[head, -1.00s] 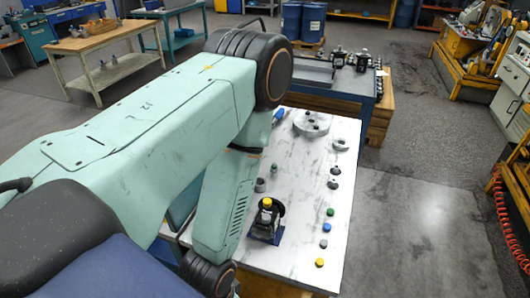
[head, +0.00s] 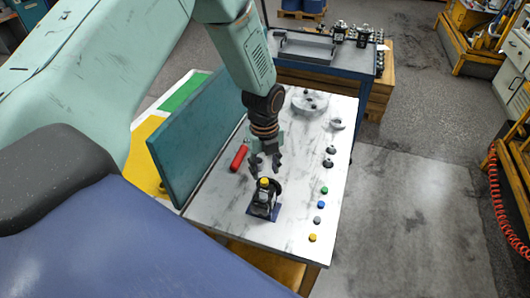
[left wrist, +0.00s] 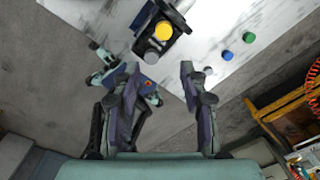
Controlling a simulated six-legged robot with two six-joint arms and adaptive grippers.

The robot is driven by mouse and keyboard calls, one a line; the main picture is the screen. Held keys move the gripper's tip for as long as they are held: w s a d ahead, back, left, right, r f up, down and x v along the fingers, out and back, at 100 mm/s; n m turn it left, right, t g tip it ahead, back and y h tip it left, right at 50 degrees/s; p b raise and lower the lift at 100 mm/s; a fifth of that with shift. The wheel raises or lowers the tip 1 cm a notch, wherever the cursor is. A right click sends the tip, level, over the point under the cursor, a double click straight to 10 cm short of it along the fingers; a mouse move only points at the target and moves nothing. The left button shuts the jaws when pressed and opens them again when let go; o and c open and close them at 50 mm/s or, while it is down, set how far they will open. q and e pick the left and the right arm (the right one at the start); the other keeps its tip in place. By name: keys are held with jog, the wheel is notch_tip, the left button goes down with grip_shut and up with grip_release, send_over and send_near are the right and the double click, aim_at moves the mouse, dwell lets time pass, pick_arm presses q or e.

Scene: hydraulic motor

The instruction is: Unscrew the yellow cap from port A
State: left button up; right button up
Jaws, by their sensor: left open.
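The small dark hydraulic motor (head: 262,205) stands upright on a blue base plate near the front of the white marbled table. The yellow cap (head: 264,182) sits on its top. My left gripper (head: 265,170) is just behind and above the cap in the head view, pointing down. Its two fingers (left wrist: 158,75) are apart with nothing between them. I cannot tell the exact gap to the cap. My right gripper is not in view.
Loose green (head: 324,190), blue (head: 321,205), grey (head: 317,220) and yellow (head: 312,238) caps line the table's right side. A red-handled tool (head: 239,157) lies left of the gripper. A teal panel (head: 195,140) stands along the left edge. A round flanged part (head: 309,99) lies at the back.

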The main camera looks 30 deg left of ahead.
pick_arm(q)
jog(key=shift+w+a+r+m+b, duration=0.2)
jog(key=shift+w+a+m+b, duration=0.2)
jog(key=shift+w+m, duration=0.2)
jog(key=shift+w+a+r+m+b, duration=0.15)
jog(key=shift+w+a+m+b, duration=0.25)
jog(key=shift+m, duration=0.2)
jog(key=b, duration=0.3)
send_over(265, 181)
jog(key=f, duration=0.4)
jog(key=shift+a+f, duration=0.2)
jog(key=shift+f, duration=0.05)
notch_tip(265, 181, down, 2)
jog(key=shift+d+f+b, duration=0.1)
jog(key=shift+d+b, duration=0.05)
jog(key=shift+b, duration=0.8)
jog(key=shift+f, duration=0.35)
jog(key=shift+r, duration=0.1)
